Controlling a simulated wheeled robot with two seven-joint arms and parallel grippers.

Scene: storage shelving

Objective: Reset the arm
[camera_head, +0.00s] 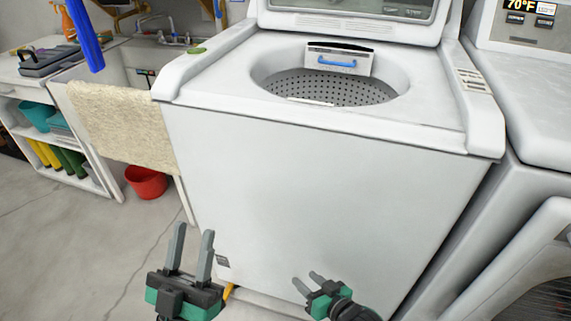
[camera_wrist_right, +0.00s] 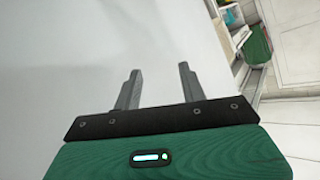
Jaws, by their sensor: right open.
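My left gripper (camera_head: 191,250) is low in the head view, in front of the washer's left front edge. Its two grey fingers point up and stand apart, with nothing between them. My right gripper (camera_head: 308,281) is lower right of it, in front of the washer's front panel. Its fingers are apart and empty. In the right wrist view my right gripper (camera_wrist_right: 159,85) also shows both fingers spread, with a plain pale surface behind them. Most of my arms is out of view.
A white top-loading washer (camera_head: 310,190) with an open tub stands directly ahead. Another white machine (camera_head: 530,110) is at the right. A beige towel (camera_head: 122,122) hangs from the sink at left, above a red bucket (camera_head: 147,183). The floor (camera_head: 90,250) at lower left is clear.

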